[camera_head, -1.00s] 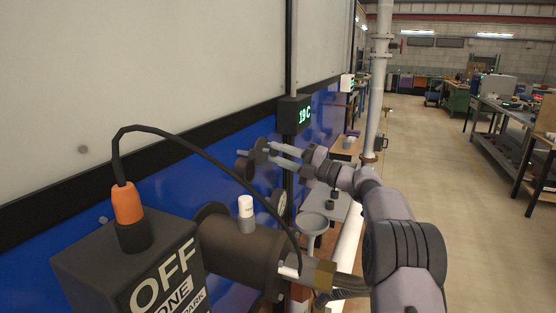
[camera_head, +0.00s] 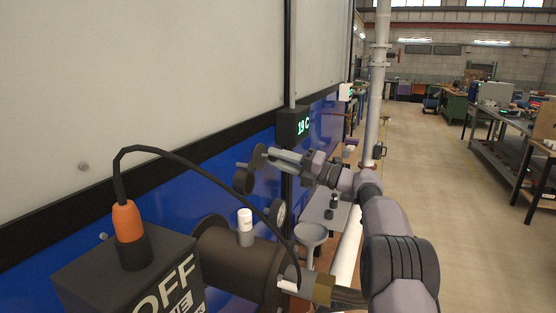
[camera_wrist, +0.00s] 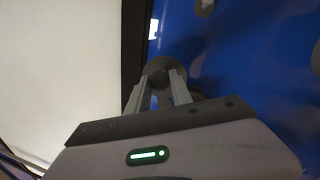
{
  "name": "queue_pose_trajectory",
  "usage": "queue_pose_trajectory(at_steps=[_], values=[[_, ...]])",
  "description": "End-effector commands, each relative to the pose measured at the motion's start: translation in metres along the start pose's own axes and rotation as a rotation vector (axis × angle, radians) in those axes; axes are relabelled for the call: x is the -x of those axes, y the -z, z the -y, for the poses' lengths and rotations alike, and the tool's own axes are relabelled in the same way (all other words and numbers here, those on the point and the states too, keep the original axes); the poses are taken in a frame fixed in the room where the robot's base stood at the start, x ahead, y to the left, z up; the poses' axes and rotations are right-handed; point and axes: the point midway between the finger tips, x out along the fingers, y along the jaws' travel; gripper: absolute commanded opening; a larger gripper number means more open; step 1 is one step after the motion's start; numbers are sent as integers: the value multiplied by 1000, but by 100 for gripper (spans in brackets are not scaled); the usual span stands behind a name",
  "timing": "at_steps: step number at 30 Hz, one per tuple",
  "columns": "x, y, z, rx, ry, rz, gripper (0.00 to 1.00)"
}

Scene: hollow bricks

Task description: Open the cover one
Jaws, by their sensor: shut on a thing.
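A dark round cover (camera_head: 259,158) stands out from the blue wall panel, above a short dark round port (camera_head: 243,180). My gripper (camera_head: 270,154) is shut on the cover, with its grey fingers reaching in from the right. In the wrist view the cover (camera_wrist: 157,66) sits at the tips of the two fingers (camera_wrist: 162,82), which lie on either side of it. The fingers hide part of the cover, and part of the port behind it is hidden too.
A dark box with OFF lettering (camera_head: 130,278) and an orange cable plug (camera_head: 128,221) stands at lower left. A temperature display (camera_head: 293,127) hangs just above my gripper.

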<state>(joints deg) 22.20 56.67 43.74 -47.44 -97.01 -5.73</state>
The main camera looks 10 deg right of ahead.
Motion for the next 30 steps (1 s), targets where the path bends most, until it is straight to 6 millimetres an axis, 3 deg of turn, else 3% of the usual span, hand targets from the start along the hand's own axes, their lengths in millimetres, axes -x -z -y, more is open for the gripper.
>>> queue_pose_trajectory(at_steps=[5, 6, 9, 20, 23, 30], values=[[0, 0, -1, -1, -1, 2, 0], [0, 0, -1, -1, -1, 2, 34], [0, 0, -1, -1, -1, 1, 48], [7, -1, 0, -3, 1, 1, 48], [28, -2, -1, -3, 1, 4, 48], [107, -3, -3, -3, 1, 6, 48]])
